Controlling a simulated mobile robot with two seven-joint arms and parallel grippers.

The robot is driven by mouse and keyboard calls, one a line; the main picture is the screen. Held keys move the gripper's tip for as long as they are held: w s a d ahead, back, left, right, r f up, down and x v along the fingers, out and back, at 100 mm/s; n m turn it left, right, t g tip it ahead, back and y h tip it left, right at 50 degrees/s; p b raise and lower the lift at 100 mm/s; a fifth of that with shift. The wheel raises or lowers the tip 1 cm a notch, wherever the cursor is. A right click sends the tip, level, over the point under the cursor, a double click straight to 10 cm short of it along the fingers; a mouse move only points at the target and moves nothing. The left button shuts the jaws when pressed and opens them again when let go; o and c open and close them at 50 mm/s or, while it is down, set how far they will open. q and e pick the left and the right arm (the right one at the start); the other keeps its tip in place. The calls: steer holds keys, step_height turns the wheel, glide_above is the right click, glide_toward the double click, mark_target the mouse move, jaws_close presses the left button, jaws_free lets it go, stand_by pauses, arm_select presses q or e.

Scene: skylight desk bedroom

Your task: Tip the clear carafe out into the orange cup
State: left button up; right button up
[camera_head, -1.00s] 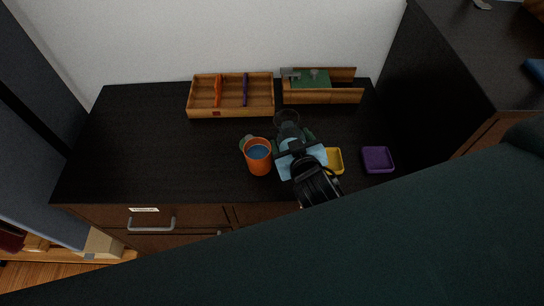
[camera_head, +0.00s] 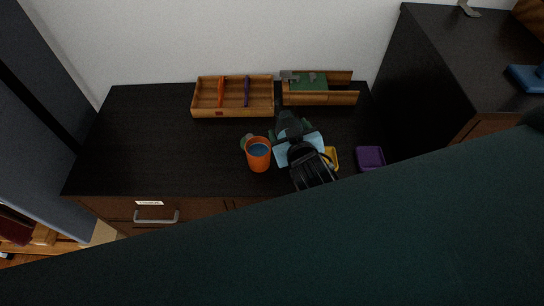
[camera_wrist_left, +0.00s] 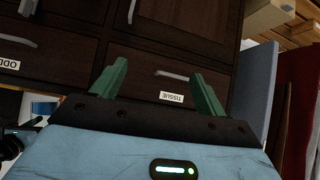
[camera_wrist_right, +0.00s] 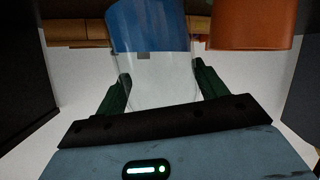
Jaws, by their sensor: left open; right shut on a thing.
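The orange cup (camera_head: 259,161) stands upright on the dark desk, with blue showing inside it. It also shows at the upper right of the right wrist view (camera_wrist_right: 250,25). The clear carafe (camera_wrist_right: 155,75), holding blue liquid, is between the fingers of my right gripper (camera_wrist_right: 163,88), which is shut on it. In the head view my right gripper (camera_head: 290,128) is just right of the cup, and my arm hides most or all of the carafe. My left gripper (camera_wrist_left: 158,88) is open and empty in front of the drawer fronts, outside the head view.
A divided wooden tray (camera_head: 233,111) and a wooden holder (camera_head: 320,99) stand at the back. A yellow dish (camera_head: 332,157) and a purple dish (camera_head: 370,157) are to the right. A greenish item (camera_head: 246,141) is beside the cup. The desk's left half is clear.

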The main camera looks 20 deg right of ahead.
mark_target(300, 126)
steer(key=shift+r, duration=0.6)
arm_select(q)
steer(key=shift+w+r, duration=0.3)
steer(key=shift+r, duration=0.05)
arm_select(e)
steer(key=shift+f, duration=0.1)
steer(key=shift+d+r+m, duration=0.5)
steer(key=shift+r, duration=0.05)
steer(key=shift+d+r+m+y, duration=0.3)
steer(key=shift+r+y, duration=0.2)
arm_select(q)
steer(key=shift+s+a+f, duration=0.4)
steer(key=shift+s+f, duration=0.05)
steer(key=shift+f, duration=0.25)
arm_select(e)
steer(key=shift+r, duration=0.1)
